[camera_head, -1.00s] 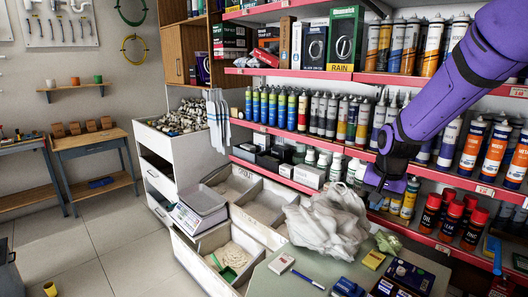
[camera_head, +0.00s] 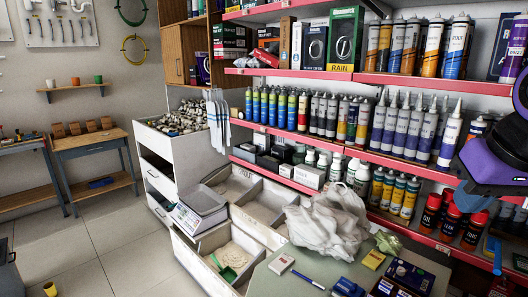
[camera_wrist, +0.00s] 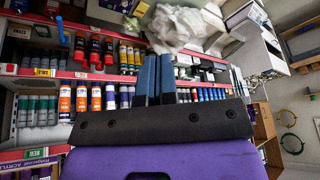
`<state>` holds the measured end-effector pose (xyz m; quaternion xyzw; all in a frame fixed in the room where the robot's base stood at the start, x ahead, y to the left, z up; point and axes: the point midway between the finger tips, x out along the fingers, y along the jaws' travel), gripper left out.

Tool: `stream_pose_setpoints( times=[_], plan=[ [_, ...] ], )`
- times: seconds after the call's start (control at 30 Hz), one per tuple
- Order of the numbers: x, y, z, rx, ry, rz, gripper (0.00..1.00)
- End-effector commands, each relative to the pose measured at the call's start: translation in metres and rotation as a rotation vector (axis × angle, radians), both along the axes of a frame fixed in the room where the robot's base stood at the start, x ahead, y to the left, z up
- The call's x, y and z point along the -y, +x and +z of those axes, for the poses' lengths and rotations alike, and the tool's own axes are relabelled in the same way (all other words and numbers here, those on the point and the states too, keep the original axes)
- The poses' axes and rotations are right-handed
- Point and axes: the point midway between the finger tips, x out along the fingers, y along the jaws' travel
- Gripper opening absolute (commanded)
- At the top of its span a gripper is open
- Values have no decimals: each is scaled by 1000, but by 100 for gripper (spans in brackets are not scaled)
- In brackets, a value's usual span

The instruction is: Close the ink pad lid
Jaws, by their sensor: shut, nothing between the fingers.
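My gripper shows in the wrist view (camera_wrist: 155,62), its two blue fingers side by side, shut and empty. The green tabletop (camera_head: 272,284) is at the bottom of the head view, below and left of my arm. A small blue item (camera_head: 348,287) on its front edge may be the ink pad; it is cut by the frame, and I cannot tell its lid's state. The gripper is well apart from it.
Red-edged shelves (camera_head: 400,82) with tubes and cans fill the right side.

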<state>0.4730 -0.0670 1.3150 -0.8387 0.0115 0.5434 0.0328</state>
Motion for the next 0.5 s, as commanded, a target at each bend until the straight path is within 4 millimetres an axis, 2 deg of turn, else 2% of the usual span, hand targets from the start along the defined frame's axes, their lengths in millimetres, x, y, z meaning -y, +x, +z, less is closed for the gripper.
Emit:
stream_pose_setpoints(
  times=[0.1,0.2,0.33,0.5],
  plan=[
    [1,-24,2,25,-21,28,0],
    [2,-36,2,36,-33,44,0],
    [2,-43,2,40,-41,52,0],
    [2,-42,1,38,-47,58,0]
  ],
)
